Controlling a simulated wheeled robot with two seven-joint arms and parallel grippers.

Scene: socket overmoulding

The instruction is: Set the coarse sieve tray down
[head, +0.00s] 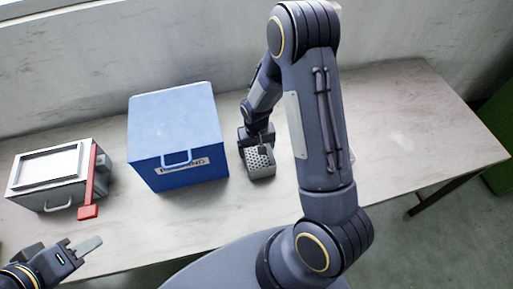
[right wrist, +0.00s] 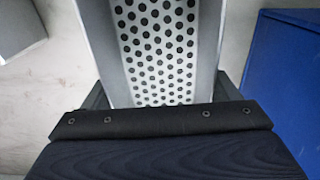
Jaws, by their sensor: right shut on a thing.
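The coarse sieve tray (head: 261,165) is a small grey tray with a perforated face, just right of the blue box in the head view. My right gripper (head: 258,145) is shut on it, with my right arm partly in front. In the right wrist view the tray's holed plate (right wrist: 155,50) and plain grey side walls stand out beyond the gripper (right wrist: 160,110). The tray is at or very near the table top; I cannot tell whether it touches. My left gripper (head: 85,247) is at the lower left, away from the tray; its jaw opening is unclear.
The blue box (head: 178,125) with a handle and label stands close left of the tray. A grey box (head: 48,190) with a white framed top and a red lever (head: 91,185) stands farther left. The table (head: 420,130) is clear at the right. A wall runs behind.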

